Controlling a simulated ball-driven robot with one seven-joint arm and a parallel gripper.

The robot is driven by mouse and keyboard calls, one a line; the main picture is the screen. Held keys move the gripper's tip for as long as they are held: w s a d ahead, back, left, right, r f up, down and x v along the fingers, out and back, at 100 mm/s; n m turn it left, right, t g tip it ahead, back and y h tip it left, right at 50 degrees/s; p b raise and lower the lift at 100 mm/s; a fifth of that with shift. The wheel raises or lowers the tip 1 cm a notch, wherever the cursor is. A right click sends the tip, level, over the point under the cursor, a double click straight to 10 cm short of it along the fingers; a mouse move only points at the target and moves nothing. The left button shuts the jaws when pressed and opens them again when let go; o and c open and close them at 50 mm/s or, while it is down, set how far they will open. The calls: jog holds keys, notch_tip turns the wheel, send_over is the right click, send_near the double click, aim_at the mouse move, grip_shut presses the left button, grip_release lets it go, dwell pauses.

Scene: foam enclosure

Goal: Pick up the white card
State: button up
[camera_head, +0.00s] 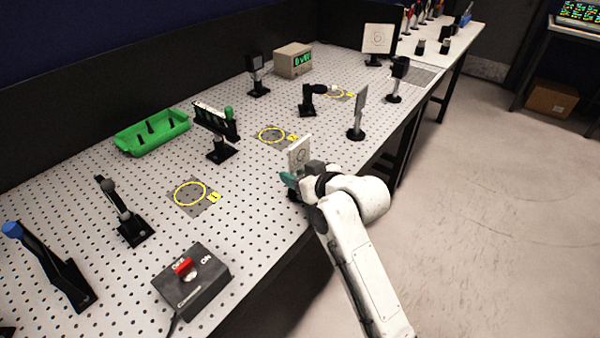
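A white card (301,152) with a round target mark stands upright near the front edge of the perforated table, in the middle of the view. My gripper (290,179) is at the card's lower edge, with a teal finger part showing at its left. My wrist hides the card's lower part and any support under it. I cannot tell whether the fingers are closed on the card or only beside it. A larger white card (379,39) with a similar mark stands at the back of the table.
A post-mounted plate (361,110) stands right of my gripper, and a slotted mount (216,125) stands left. A black switch box (191,281) is at the front left. A green tray (152,132) lies behind. Yellow-ringed pads (190,194) are clear.

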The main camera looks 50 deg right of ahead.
jog(key=shift+w+d+f, duration=0.1)
jog(key=shift+w+f, duration=0.1)
jog(key=shift+w, duration=0.25)
grip_shut()
